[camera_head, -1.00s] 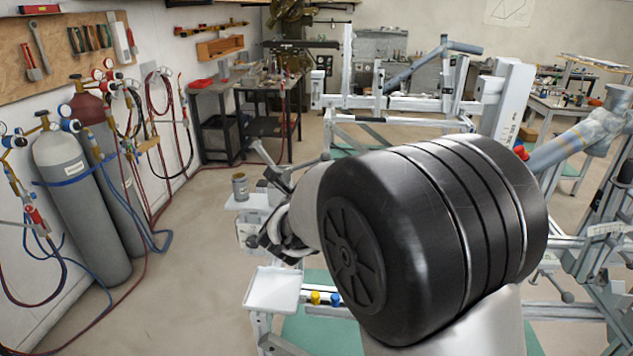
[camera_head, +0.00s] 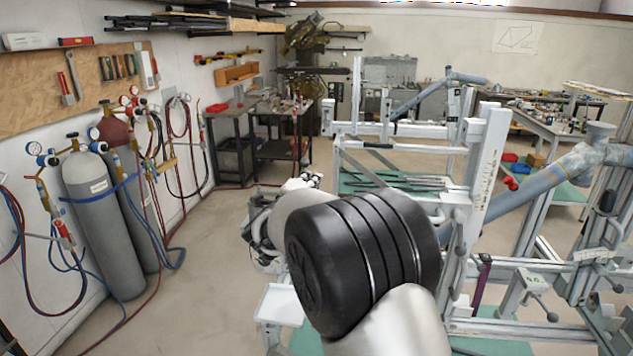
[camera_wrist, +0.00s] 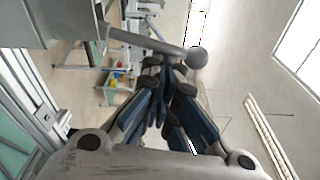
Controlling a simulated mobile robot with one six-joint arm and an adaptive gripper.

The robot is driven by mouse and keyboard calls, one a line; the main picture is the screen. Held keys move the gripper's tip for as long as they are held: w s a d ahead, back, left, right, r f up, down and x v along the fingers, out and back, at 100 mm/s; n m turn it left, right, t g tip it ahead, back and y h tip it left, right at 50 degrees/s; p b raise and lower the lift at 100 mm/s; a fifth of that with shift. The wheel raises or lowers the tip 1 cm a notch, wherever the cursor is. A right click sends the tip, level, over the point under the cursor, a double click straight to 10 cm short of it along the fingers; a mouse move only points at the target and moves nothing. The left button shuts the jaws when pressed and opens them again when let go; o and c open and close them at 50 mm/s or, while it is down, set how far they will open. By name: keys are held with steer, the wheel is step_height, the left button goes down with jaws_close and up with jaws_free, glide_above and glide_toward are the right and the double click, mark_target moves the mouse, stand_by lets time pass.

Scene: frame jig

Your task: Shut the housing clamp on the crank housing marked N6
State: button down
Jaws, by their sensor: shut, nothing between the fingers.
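My gripper (camera_wrist: 172,68) is shut and empty in the wrist view, its dark blue fingers close together. A grey lever with a round ball knob (camera_wrist: 197,57) crosses just beyond the fingertips. I cannot tell whether the fingers touch it. The lever runs left to a grey block (camera_wrist: 40,22), cut by the picture's edge. No N6 mark is readable, so I cannot tell whether these are the named clamp and housing. In the head view my arm hides most of the area around my gripper. A bracket with a small lever (camera_head: 533,285) sits on the frame at right; its label is unreadable.
The grey frame jig (camera_head: 487,165) stands right of my arm, with a thick blue-grey tube (camera_head: 545,180) across it. A white tray (camera_head: 277,303) is on the frame's near left corner. Gas cylinders (camera_head: 100,215) stand along the left wall. The floor between is clear.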

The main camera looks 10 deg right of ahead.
steer(key=shift+w+a+r+n, duration=0.2)
steer(key=shift+a+r+n, duration=0.25)
steer(key=shift+a, duration=0.4)
